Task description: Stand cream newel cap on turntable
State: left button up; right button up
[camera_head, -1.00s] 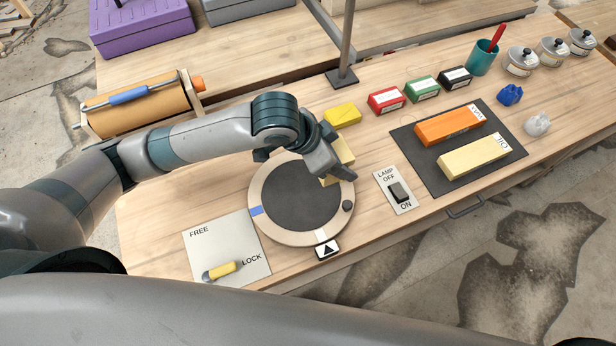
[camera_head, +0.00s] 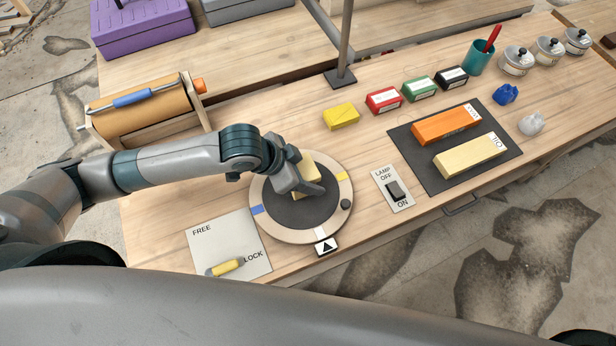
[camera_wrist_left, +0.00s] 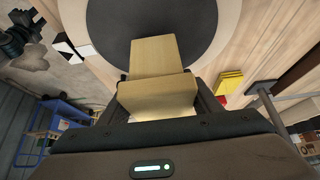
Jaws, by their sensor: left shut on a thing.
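The cream newel cap (camera_head: 309,168) is held in my left gripper (camera_head: 309,187) over the middle of the turntable (camera_head: 283,224). In the left wrist view the cap (camera_wrist_left: 158,85) sits between the two fingers and shows a pale block shape, with the dark turntable disc (camera_wrist_left: 205,35) beyond it. I cannot tell whether the cap touches the disc. My right gripper is not in view.
A FREE/LOCK plate with a yellow-handled lever (camera_head: 225,267) lies front left. A lamp switch plate (camera_head: 394,189) is to the right of the turntable. A yellow block (camera_head: 341,116) and a metal post (camera_head: 344,50) stand behind. A dark mat (camera_head: 428,178) holds orange and cream bars.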

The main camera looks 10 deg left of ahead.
pick_arm(q)
jog(key=shift+f+p, duration=0.35)
jog(key=shift+f, duration=0.95)
jog(key=o, duration=1.2)
jog(key=shift+f, duration=0.15)
jog(key=b+v, duration=0.2)
jog(key=v, duration=1)
